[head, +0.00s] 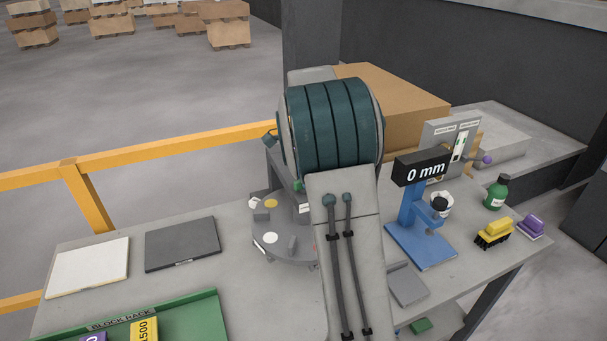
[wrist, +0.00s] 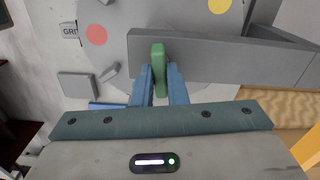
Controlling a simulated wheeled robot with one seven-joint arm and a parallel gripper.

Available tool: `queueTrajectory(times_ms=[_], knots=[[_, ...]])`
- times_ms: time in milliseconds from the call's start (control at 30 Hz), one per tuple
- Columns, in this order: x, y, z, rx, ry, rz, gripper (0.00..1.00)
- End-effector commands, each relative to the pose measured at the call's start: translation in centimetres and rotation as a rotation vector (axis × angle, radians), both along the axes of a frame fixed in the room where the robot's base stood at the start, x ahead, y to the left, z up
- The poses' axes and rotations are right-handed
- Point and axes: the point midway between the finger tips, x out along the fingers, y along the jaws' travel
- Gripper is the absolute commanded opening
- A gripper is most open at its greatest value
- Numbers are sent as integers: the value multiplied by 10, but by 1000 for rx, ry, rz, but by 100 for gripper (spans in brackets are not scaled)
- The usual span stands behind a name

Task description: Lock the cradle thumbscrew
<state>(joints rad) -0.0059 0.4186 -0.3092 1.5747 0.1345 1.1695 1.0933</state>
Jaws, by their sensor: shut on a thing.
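In the wrist view, a green upright tab, the cradle thumbscrew by its look (wrist: 158,57), stands against a grey bar (wrist: 225,57) on a round grey plate (wrist: 130,25). The blue fingers of my gripper (wrist: 160,77) are on both sides of the tab and shut on it. In the head view, my arm covers the gripper and most of this spot. Part of the round grey fixture (head: 285,248) shows left of my arm, with yellow and white discs on it. Whether the thumbscrew is locked cannot be told.
A blue stand with a "0 mm" display (head: 420,171) is right of my arm. A green block rack (head: 190,315) and two flat plates, one dark (head: 182,243) and one pale (head: 88,267), lie left.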

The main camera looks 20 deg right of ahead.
Motion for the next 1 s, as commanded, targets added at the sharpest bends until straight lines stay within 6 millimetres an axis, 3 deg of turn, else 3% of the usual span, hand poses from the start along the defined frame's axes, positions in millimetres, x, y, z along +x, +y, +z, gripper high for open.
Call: queueTrajectory(times_ms=[367,867,900,967,1000], knots=[[0,0,0,0,-1,-147,0],[0,0,0,1,-1,-167,0],[0,0,0,1,-1,-167,15],[0,0,0,1,-1,-167,32],[0,0,0,1,-1,-167,35]])
